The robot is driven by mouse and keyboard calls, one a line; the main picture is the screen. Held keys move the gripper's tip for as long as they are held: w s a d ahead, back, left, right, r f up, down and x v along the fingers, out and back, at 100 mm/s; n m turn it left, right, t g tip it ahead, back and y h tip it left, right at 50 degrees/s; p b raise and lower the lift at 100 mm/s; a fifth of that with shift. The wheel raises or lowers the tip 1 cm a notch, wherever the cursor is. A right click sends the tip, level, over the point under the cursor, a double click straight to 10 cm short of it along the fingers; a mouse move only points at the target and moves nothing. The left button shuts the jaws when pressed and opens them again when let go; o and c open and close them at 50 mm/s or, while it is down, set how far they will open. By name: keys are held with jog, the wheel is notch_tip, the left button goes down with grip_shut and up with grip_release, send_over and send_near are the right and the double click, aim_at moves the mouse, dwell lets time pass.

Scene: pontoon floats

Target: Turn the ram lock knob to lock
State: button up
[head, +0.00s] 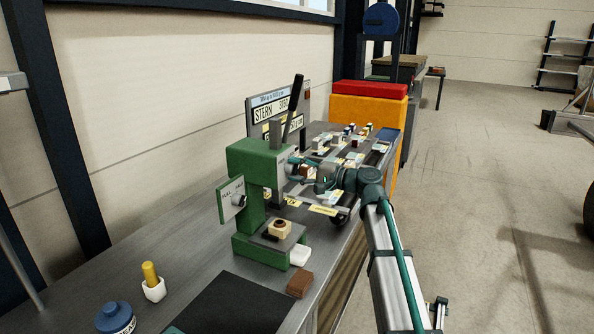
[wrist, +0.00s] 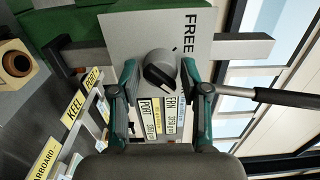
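The ram lock knob (wrist: 160,72) is a round grey knob with a dark raised bar, mounted on a pale plate (wrist: 128,38) marked FREE. The bar sits tilted; I see no other position word clearly. My gripper (wrist: 159,66) is open, one finger on each side of the knob, with gaps visible; contact cannot be told. In the head view my gripper (head: 297,167) is at the right side of the green press (head: 253,160), and it hides the lock knob there. The press has a black lever (head: 293,108) rising from its top.
A second knob (head: 238,200) sits on the press's left plate, marked FULL and HALF. A tan block (head: 279,228) with a round hole sits on the press base. Labelled parts crowd the bench behind my gripper.

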jog(key=shift+o, duration=0.7)
jog(key=shift+d, duration=0.1)
jog(key=v, duration=1.2)
notch_tip(320, 180, down, 22)
jog(key=s+d+g+h, duration=0.1)
jog(key=s+d+h, duration=0.15)
jog(key=h, duration=0.35)
jog(key=s+d+f+g+h, duration=0.15)
jog(key=s+f, duration=0.25)
jog(key=f, duration=0.4)
jog(key=s+d+f+n+g+h, duration=0.15)
jog(key=s+f, duration=0.25)
jog(key=f, duration=0.5)
jog(key=s+d+f+g+h, duration=0.15)
jog(key=s+f, duration=0.25)
jog(key=f, duration=0.4)
jog(key=s+d+f+n+g+h, duration=0.1)
jog(key=s+f+g+h, duration=0.1)
jog(key=s+f, duration=0.6)
jog(key=s+d+f+g+h, duration=0.1)
jog(key=s+d+f+h, duration=0.1)
jog(key=s+f, duration=0.6)
jog(key=s+d+f+n+g+h, duration=0.1)
jog(key=s+f, duration=0.3)
jog(key=s, duration=0.9)
jog(key=s+d+f+n+g+h, duration=0.1)
jog(key=s+f+g, duration=0.3)
jog(key=s, duration=0.9)
jog(key=shift+s+f, duration=0.3)
jog(key=shift+f, duration=0.15)
